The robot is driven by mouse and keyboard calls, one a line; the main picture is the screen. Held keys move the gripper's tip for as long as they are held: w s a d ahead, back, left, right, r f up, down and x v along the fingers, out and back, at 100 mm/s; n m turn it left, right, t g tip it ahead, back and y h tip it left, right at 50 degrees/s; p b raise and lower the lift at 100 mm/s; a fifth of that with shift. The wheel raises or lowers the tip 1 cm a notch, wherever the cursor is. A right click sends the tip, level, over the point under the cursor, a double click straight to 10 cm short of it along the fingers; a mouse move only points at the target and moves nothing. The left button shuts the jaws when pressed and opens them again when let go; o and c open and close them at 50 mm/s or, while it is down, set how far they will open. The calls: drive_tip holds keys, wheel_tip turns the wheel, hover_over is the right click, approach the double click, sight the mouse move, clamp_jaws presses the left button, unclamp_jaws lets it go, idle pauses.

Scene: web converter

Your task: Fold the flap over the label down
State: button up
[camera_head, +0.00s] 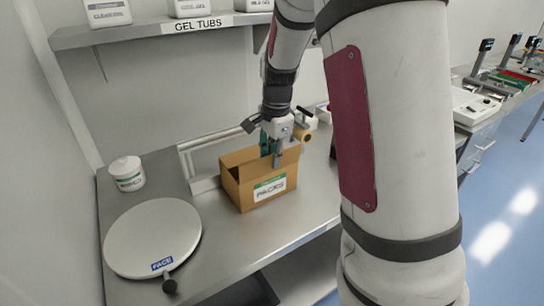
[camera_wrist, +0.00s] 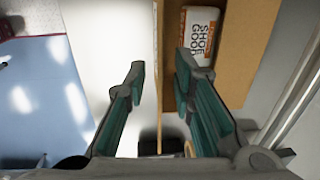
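An open brown cardboard box (camera_head: 243,199) stands on the steel bench, with a white and green PACKS label (camera_head: 270,188) on its front. My gripper (camera_head: 273,159) points down at the box's top edge and hides part of it. In the wrist view my gripper (camera_wrist: 160,75) is open, its two dark-tipped fingers apart. An upright cardboard flap (camera_wrist: 159,90) shows nearly edge-on between the fingers. I cannot tell whether either finger touches it. A white pack (camera_wrist: 199,38) with dark lettering lies inside the box, on the right finger's side.
A round white scale-like plate (camera_head: 150,238) and a white tub (camera_head: 127,174) stand left of the box. A pale frame (camera_head: 205,184) stands behind it. A GEL TUBS shelf (camera_head: 150,33) hangs above. Bare bench (camera_head: 285,225) lies in front of the box.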

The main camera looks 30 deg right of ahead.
drive_tip(key=shift+f, duration=0.3)
clamp_jaws()
drive_tip(key=shift+w, duration=0.15)
